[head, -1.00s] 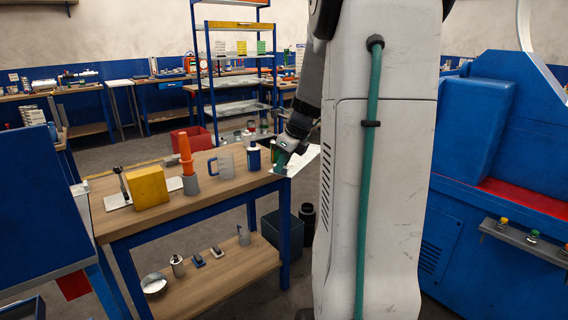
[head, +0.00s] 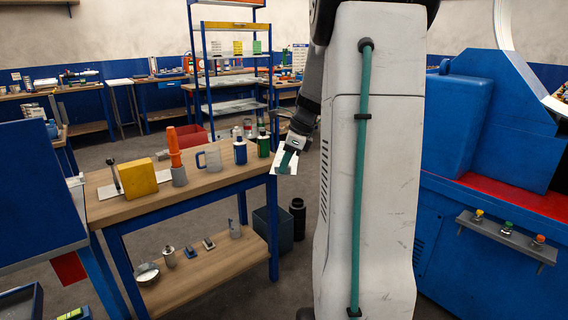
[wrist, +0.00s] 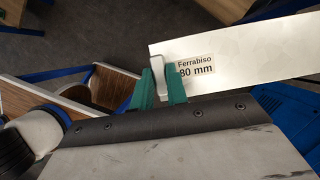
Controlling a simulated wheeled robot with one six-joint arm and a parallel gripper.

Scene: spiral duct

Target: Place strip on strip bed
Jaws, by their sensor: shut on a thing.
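The strip (wrist: 245,62) is a flat pale metal sheet with a white label reading "Ferrabiso 80 mm". In the wrist view, my gripper (wrist: 162,82) has its teal fingers shut on the strip near its labelled left end, and the strip runs out of the picture on the right. In the head view, my gripper (head: 288,157) holds the strip (head: 285,184) just off the right end of the wooden bench. My white body hides part of the scene there. I cannot tell any surface as the strip bed for certain.
A blue machine (head: 480,130) with a red surface (head: 515,197) and a button panel (head: 505,232) stands at right. A dark bin (head: 273,229) is on the floor.

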